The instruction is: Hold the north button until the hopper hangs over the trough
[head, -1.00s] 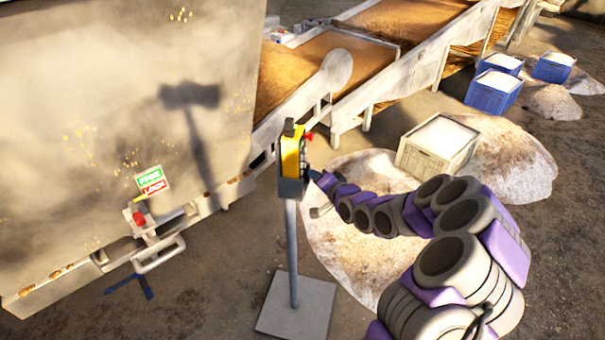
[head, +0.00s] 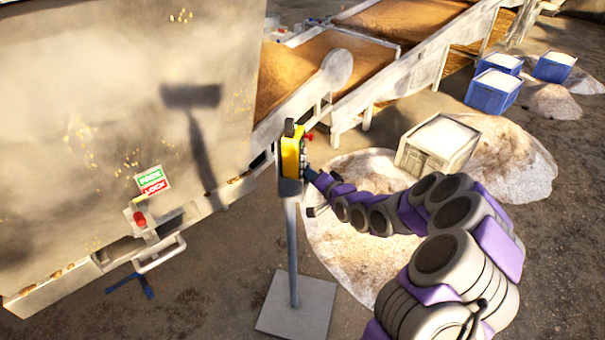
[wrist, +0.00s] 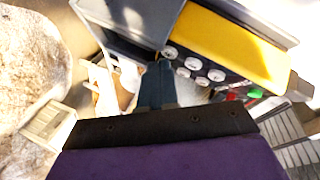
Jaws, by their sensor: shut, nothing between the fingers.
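A yellow and grey control box (head: 291,158) stands on a grey post in the middle of the head view. In the wrist view, its yellow panel (wrist: 235,42) and several round pale buttons (wrist: 191,63) show, with a red and a green one at the right. My gripper (wrist: 157,72) is shut and empty, its tips at the box's button face beside the leftmost buttons. It also shows at the box in the head view (head: 311,176). I cannot tell which button is north or whether one is pressed. Grain-filled troughs (head: 345,60) run behind. I cannot identify the hopper.
A pale crate (head: 425,160) and blue crates (head: 492,95) sit at the right among pale heaps. Bare floor lies around the post's base plate (head: 295,305).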

